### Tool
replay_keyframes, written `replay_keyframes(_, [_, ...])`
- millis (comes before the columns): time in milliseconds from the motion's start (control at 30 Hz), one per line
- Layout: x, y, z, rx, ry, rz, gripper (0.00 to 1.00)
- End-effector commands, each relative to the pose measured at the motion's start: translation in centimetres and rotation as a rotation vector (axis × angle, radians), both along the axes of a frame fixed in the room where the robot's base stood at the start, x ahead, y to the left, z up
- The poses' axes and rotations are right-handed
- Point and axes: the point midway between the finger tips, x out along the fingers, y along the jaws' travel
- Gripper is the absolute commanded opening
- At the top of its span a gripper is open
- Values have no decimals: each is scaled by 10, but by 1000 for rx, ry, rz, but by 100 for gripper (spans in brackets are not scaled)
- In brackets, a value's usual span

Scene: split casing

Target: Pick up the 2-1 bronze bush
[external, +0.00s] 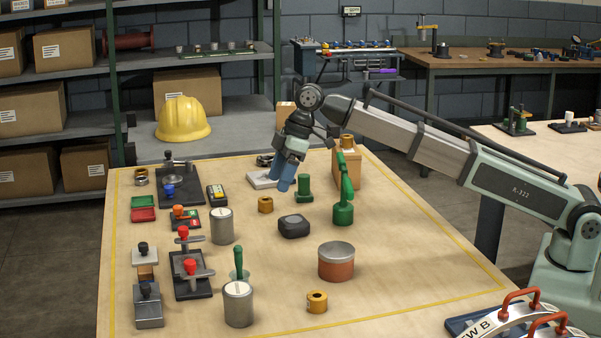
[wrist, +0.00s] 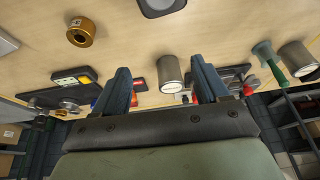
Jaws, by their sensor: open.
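Several bronze bushes are in view, and I cannot read a mark that tells which is 2-1. One bush (external: 265,204) stands on the table left of the green post; it also shows in the wrist view (wrist: 81,32), upper left, with its bore visible. Another bush (external: 317,301) lies near the table's front. A third bush (external: 347,142) sits on a wooden block. A ring-like brass part (external: 141,177) is at the far left. My gripper (external: 284,187) is open and empty above the table, near the first bush. Its two blue fingers (wrist: 160,68) are apart in the wrist view.
A dark rounded block (external: 294,226), a green post (external: 304,188) and a green upright tool (external: 343,196) stand close by. Grey cans (external: 222,226) (external: 238,303), clamps (external: 190,270) and an orange tin (external: 336,262) surround open table.

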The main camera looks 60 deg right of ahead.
Motion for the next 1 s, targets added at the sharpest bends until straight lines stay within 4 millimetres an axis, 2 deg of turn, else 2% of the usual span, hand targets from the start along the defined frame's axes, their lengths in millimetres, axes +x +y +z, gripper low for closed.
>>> replay_keyframes(33, [-13,22,2,-12,8,30,74])
replay_keyframes(200, [-58,84,6,-57,43,111,74])
replay_keyframes(400, [-117,148,11,-115,74,203,74])
replay_keyframes(600, [-179,201,18,-174,98,289,74])
replay_keyframes(800, [-225,233,22,-220,114,345,74])
replay_keyframes(1000, [-243,244,22,-237,118,365,74])
